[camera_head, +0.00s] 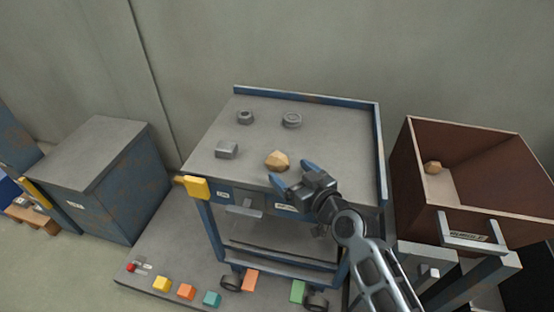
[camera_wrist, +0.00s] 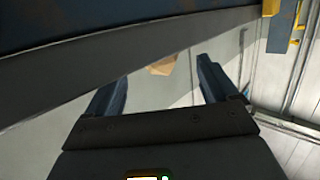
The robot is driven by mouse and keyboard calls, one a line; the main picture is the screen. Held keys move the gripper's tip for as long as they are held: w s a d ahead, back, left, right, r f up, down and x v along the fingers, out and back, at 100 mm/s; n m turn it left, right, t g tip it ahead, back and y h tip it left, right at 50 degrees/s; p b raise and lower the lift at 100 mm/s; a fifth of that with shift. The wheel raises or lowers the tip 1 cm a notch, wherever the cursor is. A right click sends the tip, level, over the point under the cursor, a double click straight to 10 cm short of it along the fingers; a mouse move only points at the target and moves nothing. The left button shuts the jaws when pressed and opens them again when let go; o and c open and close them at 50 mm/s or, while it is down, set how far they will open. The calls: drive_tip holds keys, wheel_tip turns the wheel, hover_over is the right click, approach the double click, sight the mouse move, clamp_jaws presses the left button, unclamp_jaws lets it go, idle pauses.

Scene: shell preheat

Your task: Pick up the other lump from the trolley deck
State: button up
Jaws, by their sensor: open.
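A tan, faceted lump (camera_head: 277,160) sits on the grey trolley deck (camera_head: 262,133) near its front edge. My gripper (camera_head: 291,172) is open and empty beside it, with its blue fingers just to the right and front of the lump. In the wrist view the lump (camera_wrist: 162,66) shows partly, beyond and between the spread fingers of my gripper (camera_wrist: 160,80). I cannot tell whether a finger touches it. Another tan lump (camera_head: 432,167) lies inside the brown open box (camera_head: 408,160) at the right.
A grey block (camera_head: 227,150), a round nut-like piece (camera_head: 245,117) and a grey ring-like piece (camera_head: 292,120) lie on the deck behind the lump. Raised blue rims (camera_head: 310,97) edge the deck's back and right. A blue-grey cabinet (camera_head: 92,180) stands left. Several coloured blocks lie below.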

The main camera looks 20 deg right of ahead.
sight(283, 166)
drive_tip(key=shift+x, duration=2.3)
drive_tip(key=shift+a+r, duration=0.1)
drive_tip(key=c, duration=1.3)
drive_tip(key=shift+r+p, duration=0.1)
drive_tip(key=shift+p, duration=0.2)
